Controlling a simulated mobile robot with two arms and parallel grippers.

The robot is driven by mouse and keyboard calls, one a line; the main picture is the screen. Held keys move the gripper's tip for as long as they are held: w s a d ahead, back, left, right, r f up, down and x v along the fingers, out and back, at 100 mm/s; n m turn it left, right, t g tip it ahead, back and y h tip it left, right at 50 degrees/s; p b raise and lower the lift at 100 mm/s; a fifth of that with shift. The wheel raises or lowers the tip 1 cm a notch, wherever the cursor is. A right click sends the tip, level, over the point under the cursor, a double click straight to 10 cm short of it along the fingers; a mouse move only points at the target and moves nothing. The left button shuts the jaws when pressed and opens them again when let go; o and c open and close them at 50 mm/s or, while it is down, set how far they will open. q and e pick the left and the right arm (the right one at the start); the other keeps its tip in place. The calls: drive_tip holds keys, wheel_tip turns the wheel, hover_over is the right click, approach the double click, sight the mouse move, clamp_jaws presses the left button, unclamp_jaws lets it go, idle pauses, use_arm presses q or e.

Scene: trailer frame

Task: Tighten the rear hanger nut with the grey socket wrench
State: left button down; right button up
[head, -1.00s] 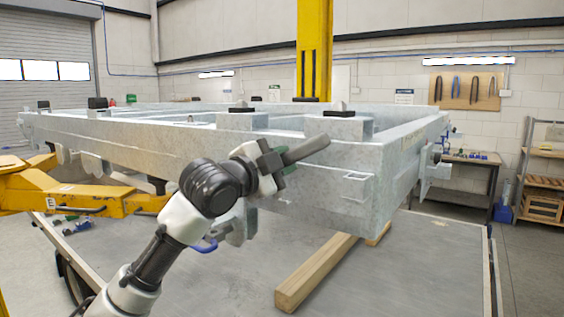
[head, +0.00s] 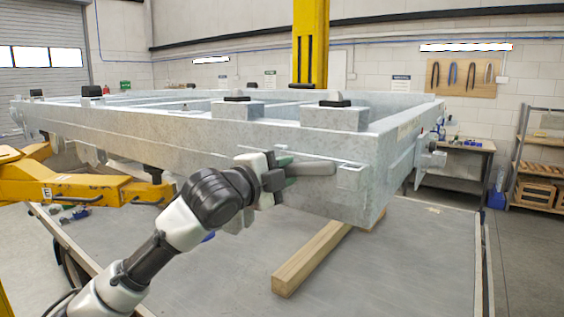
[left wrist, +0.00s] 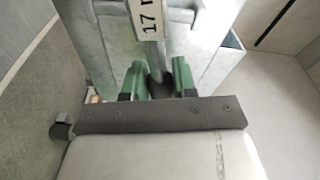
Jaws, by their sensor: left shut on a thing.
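My left gripper (head: 277,174) is in front of the near side rail of the galvanised trailer frame (head: 150,130), close to its near corner. It is shut on the grey socket wrench (head: 312,168), which points right and lies about level. In the left wrist view the green fingertips (left wrist: 157,82) pinch the wrench's dark grey shaft, and a white "17" label (left wrist: 146,18) shows above them. A hanger plate (head: 240,221) hangs below the rail, partly behind my wrist. I cannot make out the hanger nut. My right gripper is out of view.
A yellow lift arm (head: 100,190) supports the frame at the left, and a yellow post (head: 311,50) stands behind. A timber beam (head: 310,258) lies on the grey platform (head: 400,260) below. The platform's right part is clear.

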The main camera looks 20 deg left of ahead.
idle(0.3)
use_arm(q)
drive_tip(key=shift+d+f+m+p, duration=0.1)
drive_tip(key=shift+f+m+p, duration=0.3)
drive_tip(key=shift+f+m, duration=0.5)
drive_tip(key=shift+f+m+p, duration=0.5)
drive_tip(key=shift+f+m, duration=0.4)
drive_tip(key=shift+f, duration=0.05)
